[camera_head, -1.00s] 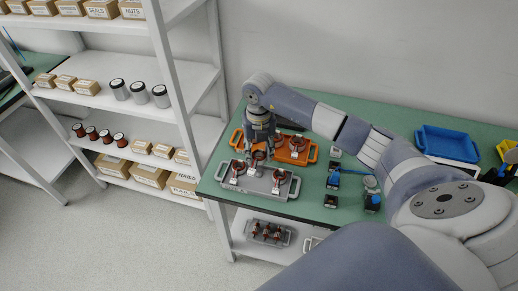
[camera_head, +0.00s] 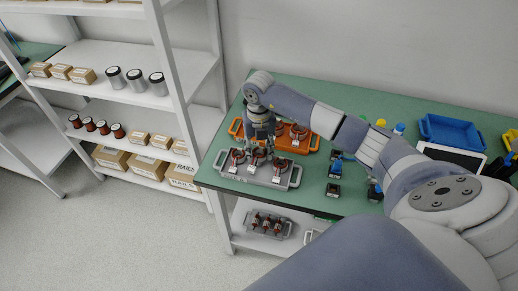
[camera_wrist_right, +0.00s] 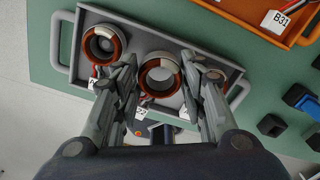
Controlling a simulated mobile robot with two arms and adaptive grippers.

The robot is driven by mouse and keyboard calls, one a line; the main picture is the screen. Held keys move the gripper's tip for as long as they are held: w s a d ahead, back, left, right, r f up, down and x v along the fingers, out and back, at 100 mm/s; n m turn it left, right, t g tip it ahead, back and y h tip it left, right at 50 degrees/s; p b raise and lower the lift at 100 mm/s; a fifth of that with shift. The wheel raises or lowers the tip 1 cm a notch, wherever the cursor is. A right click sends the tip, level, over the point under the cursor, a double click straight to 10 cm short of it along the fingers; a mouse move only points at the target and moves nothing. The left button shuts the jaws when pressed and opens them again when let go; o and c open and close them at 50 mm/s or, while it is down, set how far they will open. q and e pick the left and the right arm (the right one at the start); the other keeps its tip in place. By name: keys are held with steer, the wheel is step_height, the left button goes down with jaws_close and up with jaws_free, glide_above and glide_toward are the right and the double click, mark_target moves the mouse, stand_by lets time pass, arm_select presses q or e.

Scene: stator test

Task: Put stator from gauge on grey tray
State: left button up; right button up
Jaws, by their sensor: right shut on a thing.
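The grey tray (camera_head: 290,184) lies at the left end of the green table; its rim also shows in the right wrist view (camera_wrist_right: 62,45). My right gripper (camera_head: 259,151) is over the middle of the tray, fingers pointing down. It is shut on a stator (camera_head: 257,158), a copper-coloured ring; in the wrist view this stator (camera_wrist_right: 160,78) sits between the fingertips (camera_wrist_right: 160,72). Another stator (camera_wrist_right: 103,44) is at the tray's left, and a third (camera_head: 281,165) is at its right, hidden by a finger in the wrist view. I cannot make out the gauge. My left gripper is not in view.
An orange tray (camera_head: 312,139) with stators lies just behind the grey tray. Small black and blue devices (camera_head: 335,170) stand to the right. A blue bin (camera_head: 450,132) is at the back right. White shelves (camera_head: 160,100) stand left of the table.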

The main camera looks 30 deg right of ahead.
steer(key=shift+f, duration=0.15)
steer(key=shift+f+b, duration=0.8)
steer(key=shift+f, duration=0.05)
steer(key=shift+f, duration=0.25)
steer(key=o, duration=1)
steer(key=shift+r, duration=0.15)
steer(key=shift+r+p, duration=1.65)
steer(key=shift+r, duration=0.8)
steer(key=o, duration=0.5)
